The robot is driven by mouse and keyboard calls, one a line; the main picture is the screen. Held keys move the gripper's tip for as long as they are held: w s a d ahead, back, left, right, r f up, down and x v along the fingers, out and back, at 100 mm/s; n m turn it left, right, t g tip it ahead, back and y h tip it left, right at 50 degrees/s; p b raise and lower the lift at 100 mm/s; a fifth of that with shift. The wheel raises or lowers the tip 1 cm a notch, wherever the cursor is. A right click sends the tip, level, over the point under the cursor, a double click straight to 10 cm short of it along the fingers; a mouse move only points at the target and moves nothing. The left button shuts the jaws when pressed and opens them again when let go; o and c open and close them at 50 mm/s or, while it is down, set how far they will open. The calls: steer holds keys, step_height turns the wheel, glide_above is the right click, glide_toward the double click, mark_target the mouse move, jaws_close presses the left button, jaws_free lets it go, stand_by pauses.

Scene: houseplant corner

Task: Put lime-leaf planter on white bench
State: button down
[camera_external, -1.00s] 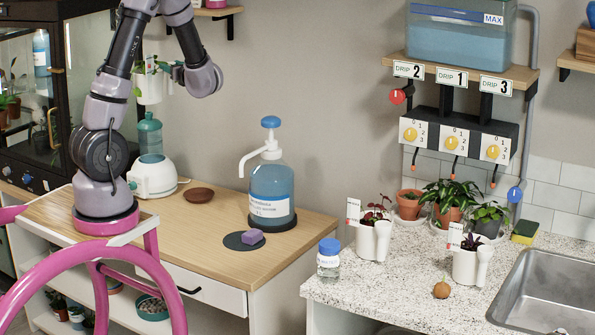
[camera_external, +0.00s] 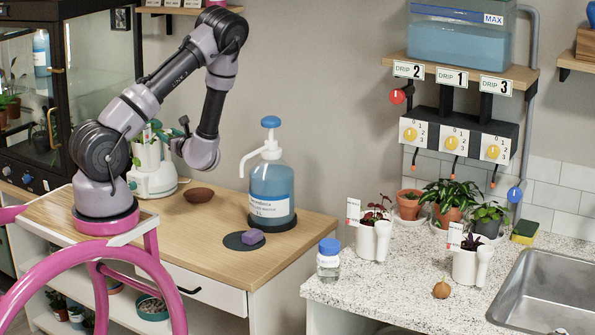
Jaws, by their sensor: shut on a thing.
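The lime-leaf planter (camera_external: 148,153) is a white pot with green leaves and a label, partly hidden behind my arm. My gripper (camera_external: 164,142) is shut on it, mostly hidden, and the pot looks roughly upright. In the picture it overlaps the white appliance at the back of the wooden counter; I cannot tell whether they touch. The white bench (camera_external: 385,296) is the pale speckled worktop at the right, well away from my gripper.
Two white planters (camera_external: 373,243) (camera_external: 466,266), a blue-capped jar (camera_external: 329,260), a brown ball (camera_external: 441,290) and several potted plants stand on the bench. A sink (camera_external: 550,285) is at its right. A blue pump bottle (camera_external: 271,190) stands on the wooden counter. The bench's front middle is clear.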

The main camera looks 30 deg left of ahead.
step_height(320, 180, down, 18)
stand_by(0.6)
steer(key=shift+c, duration=1.8)
jaws_free()
steer(key=shift+f, duration=0.15)
steer(key=v, duration=1.2)
